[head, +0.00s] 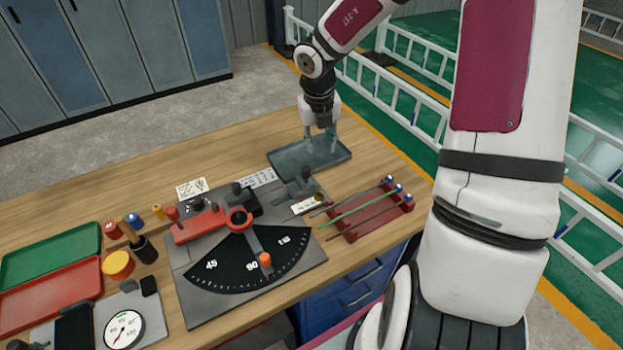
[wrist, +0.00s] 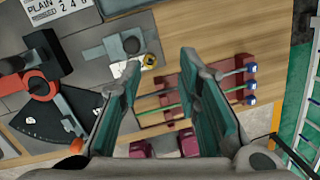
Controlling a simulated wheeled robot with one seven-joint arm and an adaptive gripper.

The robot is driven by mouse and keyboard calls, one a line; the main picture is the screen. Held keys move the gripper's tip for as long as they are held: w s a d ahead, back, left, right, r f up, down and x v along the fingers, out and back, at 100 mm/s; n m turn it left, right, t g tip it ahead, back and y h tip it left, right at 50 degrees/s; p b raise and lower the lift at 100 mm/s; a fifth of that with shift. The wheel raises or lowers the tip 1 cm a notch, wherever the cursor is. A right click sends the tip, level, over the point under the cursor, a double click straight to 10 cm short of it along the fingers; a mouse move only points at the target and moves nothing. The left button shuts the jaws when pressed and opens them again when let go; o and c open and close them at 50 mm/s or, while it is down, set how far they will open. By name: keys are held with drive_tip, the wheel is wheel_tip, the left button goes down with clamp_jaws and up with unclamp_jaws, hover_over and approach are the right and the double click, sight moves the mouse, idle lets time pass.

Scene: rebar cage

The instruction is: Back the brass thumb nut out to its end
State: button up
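The brass thumb nut (head: 318,196) seems to be the small brass-coloured piece beside a white label at the right end of the bending fixture (head: 188,262). In the wrist view, the brass piece (wrist: 149,60) lies at the end of a grey block, left of my gripper's far fingertips. It is too small to tell how far out it sits. My gripper (head: 321,146) hangs over the grey tray, behind the fixture. In the wrist view, my gripper (wrist: 158,68) has its two fingers wide apart with nothing between them.
A red rack (head: 343,229) holds several rods right of the fixture. The grey tray (head: 287,158) looks empty. Grey clamp blocks and a red arm stand on the fixture. Green (head: 50,252) and red (head: 50,300) trays lie far left. The bench behind the fixture is mostly clear.

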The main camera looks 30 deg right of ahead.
sight(319, 195)
drive_tip(key=shift+m+g+y, duration=0.6)
drive_tip(key=shift+m+g, duration=0.1)
drive_tip(key=shift+m, duration=0.2)
drive_tip(key=f, duration=0.5)
drive_tip(key=s+a+f, duration=0.1)
drive_tip(key=f, duration=0.4)
drive_tip(key=s+f, duration=0.1)
drive_tip(key=f, duration=0.4)
drive_tip(key=shift+s+a+f+b, duration=0.15)
drive_tip(key=shift+s+f+b, duration=0.05)
drive_tip(key=shift+b, duration=0.1)
clamp_jaws()
